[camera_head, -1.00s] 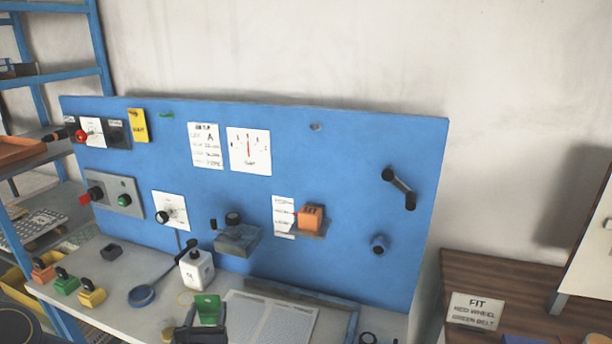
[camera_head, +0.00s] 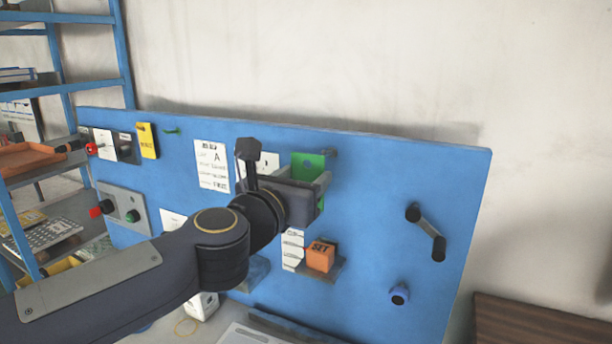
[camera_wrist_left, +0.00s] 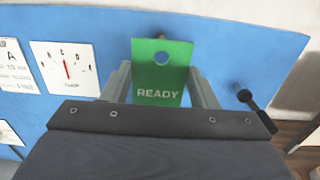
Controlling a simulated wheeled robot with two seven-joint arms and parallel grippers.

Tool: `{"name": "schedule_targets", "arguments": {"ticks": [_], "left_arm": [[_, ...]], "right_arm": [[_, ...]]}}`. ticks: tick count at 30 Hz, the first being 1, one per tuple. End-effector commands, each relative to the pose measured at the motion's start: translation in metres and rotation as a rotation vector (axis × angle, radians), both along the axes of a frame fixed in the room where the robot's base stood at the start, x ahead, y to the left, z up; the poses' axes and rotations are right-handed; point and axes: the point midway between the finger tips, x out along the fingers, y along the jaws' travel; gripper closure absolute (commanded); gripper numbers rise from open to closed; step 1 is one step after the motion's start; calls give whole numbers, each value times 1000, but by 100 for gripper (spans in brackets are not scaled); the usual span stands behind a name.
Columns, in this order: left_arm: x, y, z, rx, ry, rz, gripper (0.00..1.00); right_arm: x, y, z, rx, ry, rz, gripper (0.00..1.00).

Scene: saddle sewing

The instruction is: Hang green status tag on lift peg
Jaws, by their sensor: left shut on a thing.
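The green tag (camera_head: 308,163) is held upright in front of the blue board. In the left wrist view the tag (camera_wrist_left: 158,78) reads READY and has a round hole near its top. My left gripper (camera_head: 306,181) is shut on the tag's lower part; its fingers also show in the left wrist view (camera_wrist_left: 160,88). A grey peg (camera_head: 331,153) sticks out of the board just right of the tag's top in the head view. I see no peg through the hole, and the gap between tag and board is unclear. My right gripper is out of view.
A yellow tag (camera_head: 147,140) hangs at the upper left of the blue board (camera_head: 455,200), near a small green peg (camera_head: 172,131). An orange SET block (camera_head: 320,256) sits below my gripper. A black crank handle (camera_head: 426,232) projects at the right.

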Motion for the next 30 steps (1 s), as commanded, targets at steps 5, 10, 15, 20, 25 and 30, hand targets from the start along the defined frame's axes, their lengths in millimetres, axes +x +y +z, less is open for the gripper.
{"name": "schedule_targets", "arguments": {"ticks": [5, 10, 15, 20, 25, 30], "left_arm": [[-2, -1, 3, 0, 0, -6, 63], [-1, -1, 2, 1, 0, -5, 63], [-3, 0, 3, 3, -4, -7, 63], [2, -2, 2, 4, -5, -9, 63], [12, -6, 2, 4, -5, -8, 63], [21, -10, 1, 4, -5, -8, 63]], "right_arm": [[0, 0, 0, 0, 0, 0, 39], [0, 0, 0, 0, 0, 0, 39], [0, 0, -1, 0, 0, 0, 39], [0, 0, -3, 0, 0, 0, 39], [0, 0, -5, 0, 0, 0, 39], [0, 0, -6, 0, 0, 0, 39]]}}
